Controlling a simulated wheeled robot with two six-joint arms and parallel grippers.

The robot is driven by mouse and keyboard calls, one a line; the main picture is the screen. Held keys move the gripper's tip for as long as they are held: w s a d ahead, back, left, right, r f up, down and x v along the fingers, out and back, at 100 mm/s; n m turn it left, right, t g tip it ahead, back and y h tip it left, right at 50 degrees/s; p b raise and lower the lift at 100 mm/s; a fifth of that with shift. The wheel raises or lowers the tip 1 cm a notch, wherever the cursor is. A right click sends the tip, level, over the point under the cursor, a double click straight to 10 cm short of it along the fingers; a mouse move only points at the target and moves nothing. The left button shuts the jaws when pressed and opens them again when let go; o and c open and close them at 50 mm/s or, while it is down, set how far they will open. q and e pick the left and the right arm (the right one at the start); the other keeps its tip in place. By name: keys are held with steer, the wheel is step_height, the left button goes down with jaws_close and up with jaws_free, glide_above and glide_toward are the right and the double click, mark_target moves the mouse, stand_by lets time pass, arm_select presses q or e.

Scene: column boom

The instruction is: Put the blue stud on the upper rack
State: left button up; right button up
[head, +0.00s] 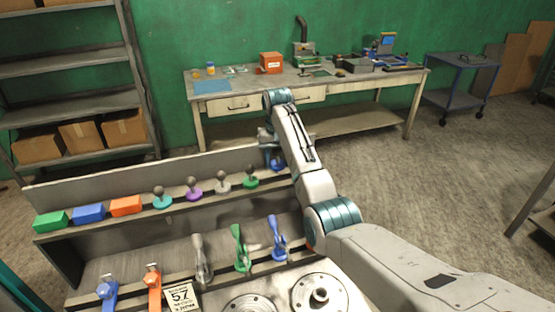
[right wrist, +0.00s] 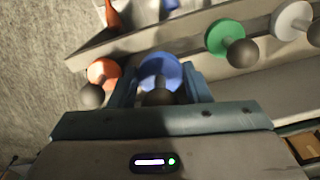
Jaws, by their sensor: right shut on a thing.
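The blue stud (right wrist: 160,70), a blue disc with a dark ball knob, is between the fingers of my right gripper (right wrist: 160,84) in the right wrist view. The gripper is shut on it. In the head view my right gripper (head: 268,138) is at the right end of the upper rack (head: 215,191), and part of the blue stud (head: 278,164) shows below it. The stud is in line with the row of studs; I cannot tell whether it touches the rack. A green stud (right wrist: 226,38) and an orange stud (right wrist: 103,73) are on either side. My left gripper is out of view.
Teal (head: 162,200), purple (head: 194,192) and grey (head: 223,183) studs and colored blocks (head: 88,213) fill the upper rack's left side. Upright handled tools (head: 240,250) stand on the lower rack.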

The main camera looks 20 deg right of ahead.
steer(key=shift+f, duration=0.25)
steer(key=shift+f, duration=2.1)
steer(key=o, duration=0.7)
steer(key=shift+r, duration=0.1)
steer(key=shift+r, duration=3.7)
steer(key=shift+o, duration=0.5)
steer(key=o, duration=0.5)
